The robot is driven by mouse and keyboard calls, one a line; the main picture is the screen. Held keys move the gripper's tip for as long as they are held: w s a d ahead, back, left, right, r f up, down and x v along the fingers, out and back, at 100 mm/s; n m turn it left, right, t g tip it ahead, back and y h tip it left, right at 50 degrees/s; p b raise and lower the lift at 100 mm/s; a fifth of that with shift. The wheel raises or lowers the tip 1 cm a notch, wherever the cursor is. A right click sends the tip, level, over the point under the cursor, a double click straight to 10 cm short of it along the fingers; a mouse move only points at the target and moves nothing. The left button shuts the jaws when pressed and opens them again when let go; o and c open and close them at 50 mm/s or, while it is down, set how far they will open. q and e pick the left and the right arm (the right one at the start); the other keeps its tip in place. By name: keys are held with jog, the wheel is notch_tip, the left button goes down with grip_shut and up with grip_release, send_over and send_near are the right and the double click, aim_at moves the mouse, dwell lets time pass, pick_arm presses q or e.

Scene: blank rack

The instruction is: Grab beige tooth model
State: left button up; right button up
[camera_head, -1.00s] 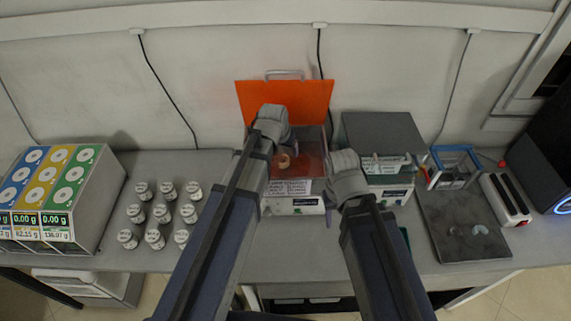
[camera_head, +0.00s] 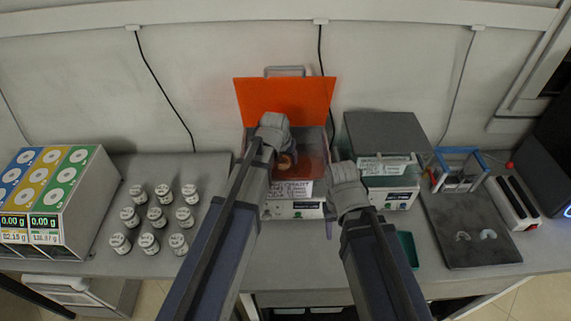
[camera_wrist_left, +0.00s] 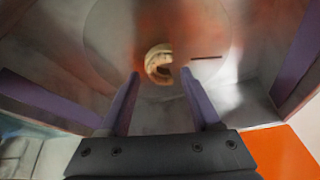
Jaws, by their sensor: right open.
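The beige tooth model (camera_wrist_left: 158,64) lies on a round plate inside the box with the raised orange lid. In the head view the left fingers are hidden by the wrist. My right gripper (camera_head: 329,228) hangs in front of the box, to its right, with its fingers partly hidden and nothing seen in it.
The orange lid (camera_head: 287,101) stands open behind the box (camera_head: 293,209). A closed grey box (camera_head: 384,133) stands to the right. A dark tray (camera_head: 470,250) with two pale arches lies further right. Several white jars (camera_head: 157,218) stand left. A green tray (camera_head: 407,250) is partly hidden.

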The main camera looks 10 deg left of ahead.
pick_arm(q)
grip_shut()
dwell(0.5)
